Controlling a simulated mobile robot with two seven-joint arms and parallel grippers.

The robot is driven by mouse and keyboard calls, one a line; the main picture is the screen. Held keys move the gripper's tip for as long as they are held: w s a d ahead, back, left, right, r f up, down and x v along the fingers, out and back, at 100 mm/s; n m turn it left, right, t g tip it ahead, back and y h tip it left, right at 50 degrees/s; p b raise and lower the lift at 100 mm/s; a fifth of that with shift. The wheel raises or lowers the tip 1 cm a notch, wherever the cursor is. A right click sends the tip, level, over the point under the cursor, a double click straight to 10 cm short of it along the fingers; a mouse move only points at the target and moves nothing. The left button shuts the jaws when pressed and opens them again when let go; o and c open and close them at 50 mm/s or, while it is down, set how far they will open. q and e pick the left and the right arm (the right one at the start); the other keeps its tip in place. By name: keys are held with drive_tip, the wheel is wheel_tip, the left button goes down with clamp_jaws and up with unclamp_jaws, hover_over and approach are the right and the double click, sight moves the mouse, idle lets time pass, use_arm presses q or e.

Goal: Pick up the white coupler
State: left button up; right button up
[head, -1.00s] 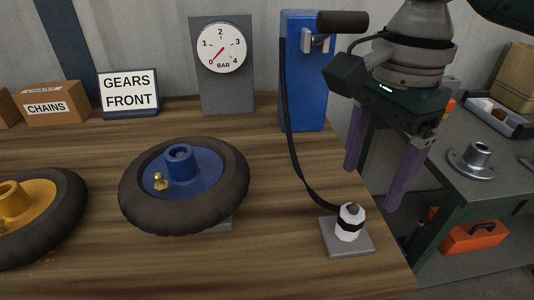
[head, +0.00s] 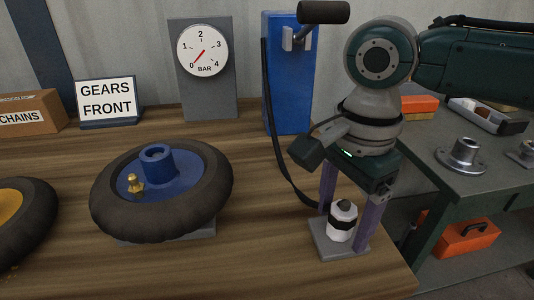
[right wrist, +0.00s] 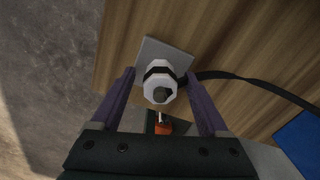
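The white coupler (head: 341,222) has a black band and a dark tip. It stands upright on a small grey plate (head: 324,250) near the table's right front corner, with a black hose running from it. My right gripper (head: 341,228) is open, pointing down, with one purple finger on each side of the coupler. In the right wrist view the coupler (right wrist: 160,82) shows between the spread fingers (right wrist: 160,88), with gaps on both sides. My left gripper is not in view.
The black hose (head: 279,160) joins a blue pump (head: 289,80). A blue-hubbed wheel (head: 205,205) lies left of the coupler. A gauge (head: 203,50) stands behind. A green side bench (head: 430,180) with metal flanges stands to the right.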

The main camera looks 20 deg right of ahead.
clamp_jaws()
idle(0.4)
